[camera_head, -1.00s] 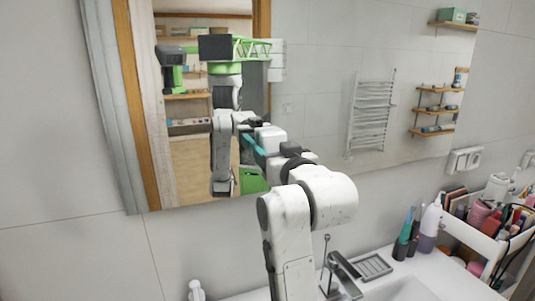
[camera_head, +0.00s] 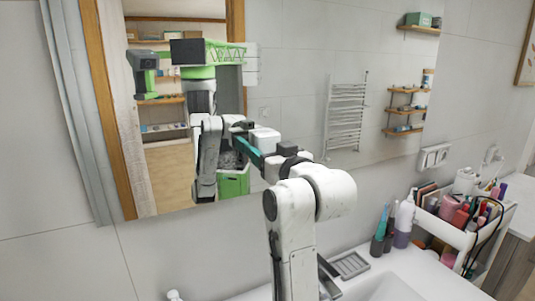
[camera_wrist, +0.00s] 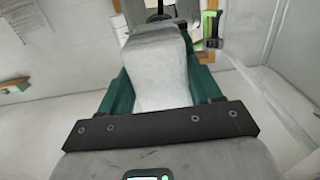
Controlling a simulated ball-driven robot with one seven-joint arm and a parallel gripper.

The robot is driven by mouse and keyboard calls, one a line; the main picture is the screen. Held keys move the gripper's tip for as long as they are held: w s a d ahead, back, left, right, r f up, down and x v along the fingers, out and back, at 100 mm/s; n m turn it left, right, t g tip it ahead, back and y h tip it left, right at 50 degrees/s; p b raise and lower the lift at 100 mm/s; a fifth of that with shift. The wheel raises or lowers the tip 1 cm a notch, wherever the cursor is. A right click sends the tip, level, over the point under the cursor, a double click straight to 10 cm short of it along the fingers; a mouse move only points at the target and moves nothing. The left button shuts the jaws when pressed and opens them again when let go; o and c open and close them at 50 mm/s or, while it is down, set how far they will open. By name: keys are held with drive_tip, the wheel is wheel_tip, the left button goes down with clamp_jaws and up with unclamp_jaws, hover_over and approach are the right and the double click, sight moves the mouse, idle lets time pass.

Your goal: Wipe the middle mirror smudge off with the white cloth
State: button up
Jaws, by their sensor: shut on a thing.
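The mirror (camera_head: 300,60) hangs on the tiled wall and reflects my body, a doorway and shelves. No smudge can be made out on it. My gripper (camera_wrist: 153,78) is shut on the white cloth (camera_wrist: 158,62), which fills the space between its teal fingers in the wrist view. In the head view my gripper (camera_head: 250,153) is in front of the mirror's lower left part, beyond my bent arm. Its reflection overlaps it there, so I cannot tell whether the cloth touches the glass.
Below the mirror is a white sink counter (camera_head: 250,294) with a grey soap dish (camera_head: 350,264), a partly hidden tap and bottles (camera_head: 403,222). A white cosmetics caddy (camera_head: 450,236) stands at the right. A wall socket (camera_head: 433,157) is beside the mirror.

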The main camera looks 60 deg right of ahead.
sight(214, 157)
drive_tip(key=shift+w+a, duration=0.7)
drive_tip(key=shift+a, duration=0.35)
drive_tip(key=shift+w+a, duration=0.7)
drive_tip(key=shift+a, duration=0.35)
drive_tip(key=shift+w+a, duration=0.7)
drive_tip(key=shift+a, duration=0.35)
drive_tip(key=shift+w+a, duration=0.6)
drive_tip(key=shift+a, duration=0.2)
drive_tip(key=shift+w+a, duration=0.6)
drive_tip(key=shift+a, duration=0.2)
drive_tip(key=shift+s+a, duration=0.15)
drive_tip(key=shift+a, duration=0.05)
drive_tip(key=shift+v, duration=2.75)
drive_tip(key=shift+s+d, duration=0.1)
drive_tip(key=shift+d, duration=0.05)
drive_tip(key=v, duration=0.3)
